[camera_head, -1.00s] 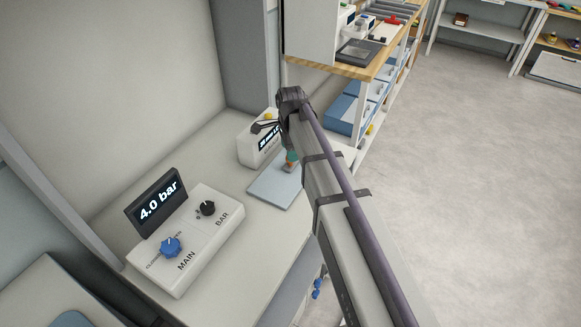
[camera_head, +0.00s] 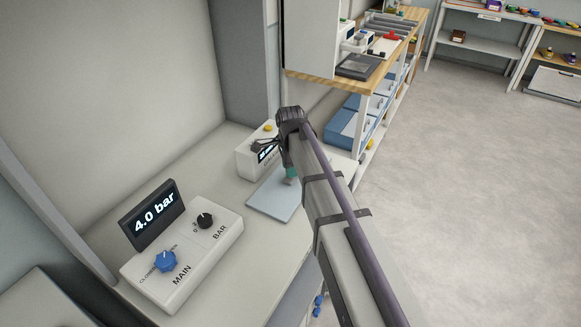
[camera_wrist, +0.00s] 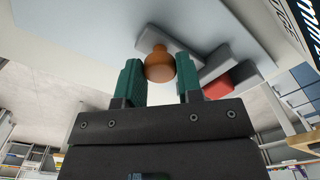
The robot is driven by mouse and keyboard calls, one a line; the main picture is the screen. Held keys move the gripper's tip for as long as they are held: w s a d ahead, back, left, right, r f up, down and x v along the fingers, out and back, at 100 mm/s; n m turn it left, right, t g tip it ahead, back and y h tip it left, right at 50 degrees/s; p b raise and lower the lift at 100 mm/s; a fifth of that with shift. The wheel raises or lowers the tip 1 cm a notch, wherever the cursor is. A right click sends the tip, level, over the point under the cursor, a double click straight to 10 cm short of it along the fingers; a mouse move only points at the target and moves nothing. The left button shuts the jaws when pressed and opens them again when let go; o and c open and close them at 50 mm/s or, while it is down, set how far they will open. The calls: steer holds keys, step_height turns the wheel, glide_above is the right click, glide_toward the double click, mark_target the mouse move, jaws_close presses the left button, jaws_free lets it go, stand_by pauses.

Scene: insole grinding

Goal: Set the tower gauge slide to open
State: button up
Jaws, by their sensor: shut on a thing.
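In the wrist view, the two green fingers of my gripper (camera_wrist: 159,82) stand on either side of an orange-brown rounded knob (camera_wrist: 159,66), shut on it. A grey bar (camera_wrist: 182,50) lies beside the knob, and a grey block with a red part (camera_wrist: 218,87) is to the right. I take the knob as the gauge slide's handle, but its setting cannot be read. In the head view, my gripper (camera_head: 290,178) points down over the pale blue plate (camera_head: 266,203); my arm hides most of the gauge parts there.
A white box with a display (camera_head: 258,152) and yellow button stands behind the plate. A console with a blue MAIN knob (camera_head: 165,261), a black BAR knob (camera_head: 205,221) and a 4.0 bar display (camera_head: 154,214) sits at left. A wooden-topped bench (camera_head: 352,80) is beyond.

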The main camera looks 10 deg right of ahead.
steer(key=s+a, duration=0.4)
steer(key=s, duration=0.1)
steer(key=shift+s+a, duration=0.15)
steer(key=shift+a, duration=0.1)
jaws_close()
steer(key=o, duration=1)
jaws_free()
steer(key=shift+a, duration=0.1)
steer(key=shift+o, duration=0.3)
steer(key=shift+r+p, duration=0.35)
step_height(320, 180, up, 10)
steer(key=p, duration=1)
